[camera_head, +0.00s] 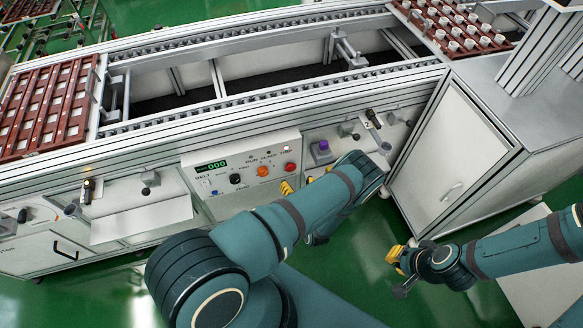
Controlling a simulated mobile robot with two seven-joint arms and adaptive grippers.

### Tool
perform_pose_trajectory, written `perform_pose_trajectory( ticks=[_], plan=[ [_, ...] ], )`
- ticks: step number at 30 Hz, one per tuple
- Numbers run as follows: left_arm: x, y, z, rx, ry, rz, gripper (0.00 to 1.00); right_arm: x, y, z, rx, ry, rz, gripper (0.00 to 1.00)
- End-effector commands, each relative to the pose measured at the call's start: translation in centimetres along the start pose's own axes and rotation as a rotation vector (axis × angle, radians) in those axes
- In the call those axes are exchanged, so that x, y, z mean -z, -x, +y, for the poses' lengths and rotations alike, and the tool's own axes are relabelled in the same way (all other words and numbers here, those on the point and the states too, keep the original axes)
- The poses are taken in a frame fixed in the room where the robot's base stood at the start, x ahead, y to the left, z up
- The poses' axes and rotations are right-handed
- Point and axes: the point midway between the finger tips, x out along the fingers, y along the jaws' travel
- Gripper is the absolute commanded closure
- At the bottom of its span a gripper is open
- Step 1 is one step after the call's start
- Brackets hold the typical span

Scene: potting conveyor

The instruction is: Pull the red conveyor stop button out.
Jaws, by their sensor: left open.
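The red button (290,167) is at the right end of the white control panel (223,190) on the conveyor front. An orange knob (262,171) and a black knob (235,179) are to its left. My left gripper (298,187) is just below the red button, its yellow fingertips apart and empty; my own arm hides much of it. I cannot tell whether it touches the panel. The button is not between the fingers. My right gripper (398,270) is away to the lower right over the green floor, and its finger opening is unclear.
A grey box with a purple button (323,148) is right of the panel, close to my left arm. A white cabinet (447,150) stands at the right. Trays of pots (455,30) and red-brown trays (45,110) lie on the conveyor. A white sheet-like shelf (140,205) juts out at left.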

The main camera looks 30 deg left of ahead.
Motion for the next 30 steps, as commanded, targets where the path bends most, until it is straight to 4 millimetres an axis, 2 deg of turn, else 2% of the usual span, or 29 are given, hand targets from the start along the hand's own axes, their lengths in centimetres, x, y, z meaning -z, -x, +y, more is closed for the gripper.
perform_pose_trajectory(
  ticks=[3,10,15,24,25,26,30],
  plan=[
    [0.1,-2.5,0.1,-0.004,0.003,0.000,0.25,0.0,-0.5,0.2,0.000,0.000,0.002,1.00],
    [0.1,-5.7,0.0,-0.003,0.002,0.000,0.25,0.1,-0.9,0.4,0.000,0.000,0.005,1.00],
    [0.1,-6.8,0.1,-0.002,0.000,0.001,0.25,0.1,-1.1,0.4,-0.001,0.000,0.005,1.00],
    [0.0,-6.9,0.0,-0.001,0.000,0.001,0.25,0.1,-1.0,0.4,0.000,0.000,0.006,1.00],
    [0.0,-6.9,0.0,-0.001,0.000,0.001,0.32,0.1,-1.0,0.4,0.000,0.000,0.006,1.00],
    [0.0,-6.9,0.0,-0.001,0.000,0.001,0.42,0.1,-1.0,0.4,0.000,0.000,0.006,1.00],
    [0.0,-6.9,0.0,-0.001,0.000,0.001,0.91,0.1,-1.0,0.4,0.000,0.000,0.005,1.00]
  ],
)
